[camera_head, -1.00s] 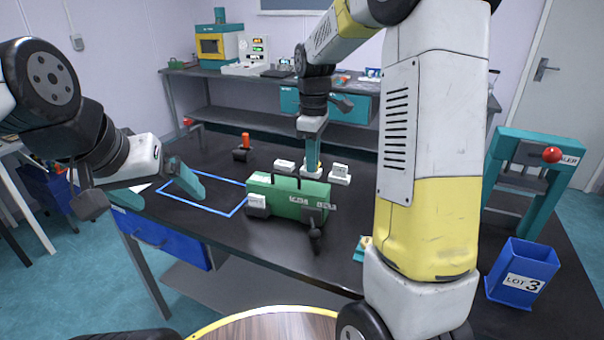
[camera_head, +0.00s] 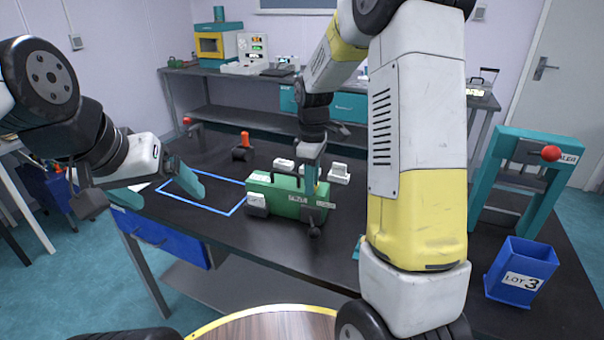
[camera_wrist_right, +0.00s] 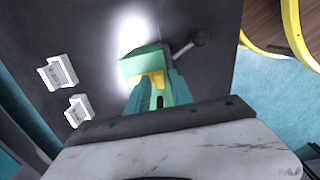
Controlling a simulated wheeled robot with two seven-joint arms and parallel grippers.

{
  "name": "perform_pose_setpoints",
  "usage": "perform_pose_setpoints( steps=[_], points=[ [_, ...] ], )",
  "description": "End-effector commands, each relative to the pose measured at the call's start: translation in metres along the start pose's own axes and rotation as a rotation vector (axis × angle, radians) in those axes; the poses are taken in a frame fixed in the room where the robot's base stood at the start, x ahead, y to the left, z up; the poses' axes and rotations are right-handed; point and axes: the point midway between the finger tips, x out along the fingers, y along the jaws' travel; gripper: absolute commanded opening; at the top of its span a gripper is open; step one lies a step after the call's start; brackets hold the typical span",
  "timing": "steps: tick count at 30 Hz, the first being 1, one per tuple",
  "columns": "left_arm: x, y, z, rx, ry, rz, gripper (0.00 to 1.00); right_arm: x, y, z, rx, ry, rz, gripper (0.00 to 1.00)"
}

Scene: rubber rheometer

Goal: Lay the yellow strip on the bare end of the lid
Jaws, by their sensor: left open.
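The green case (camera_head: 275,197) with a black handle stands on the dark bench; its lid is the top face. My right gripper (camera_head: 312,192) is at the right end of the case, pointing down. In the right wrist view the yellow strip (camera_wrist_right: 150,79) lies between the fingertips of my right gripper (camera_wrist_right: 156,88), which looks shut on it, against the green lid end (camera_wrist_right: 143,60). Whether the strip touches the lid cannot be told. The head view hides the strip. My left gripper (camera_head: 168,202) is open and empty, left of the case, near the blue outline.
White blocks (camera_head: 339,173) stand behind the case. An orange-handled tool (camera_head: 244,145) is at the back of the bench. A blue bin marked LOT 3 (camera_head: 521,272) and a teal frame (camera_head: 495,185) are at the right. The blue-outlined area (camera_head: 236,210) is clear.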

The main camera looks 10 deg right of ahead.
Motion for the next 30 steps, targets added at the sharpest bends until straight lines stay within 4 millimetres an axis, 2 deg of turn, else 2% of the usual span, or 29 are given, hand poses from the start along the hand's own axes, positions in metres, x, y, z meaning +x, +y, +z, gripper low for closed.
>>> perform_pose_setpoints(
  steps=[9, 13, 17, 24, 30],
  points=[
    [0.000, 0.000, 0.000, 0.000, 0.000, 0.000, 0.89, -0.001, 0.000, 0.000, 0.000, 0.000, 0.001, 0.33],
    [0.000, 0.000, 0.000, 0.000, 0.000, 0.000, 0.89, -0.009, 0.000, 0.000, 0.001, 0.001, 0.002, 0.33],
    [0.000, 0.000, 0.000, 0.000, 0.000, 0.000, 0.89, -0.030, 0.001, 0.000, 0.001, 0.003, 0.004, 0.33],
    [0.000, 0.000, 0.000, 0.000, 0.000, 0.000, 0.89, -0.083, 0.001, -0.001, 0.000, 0.003, 0.004, 0.33],
    [0.000, 0.000, 0.000, 0.000, 0.000, 0.000, 0.89, -0.113, 0.001, 0.000, 0.001, 0.002, 0.003, 0.33]
  ],
)
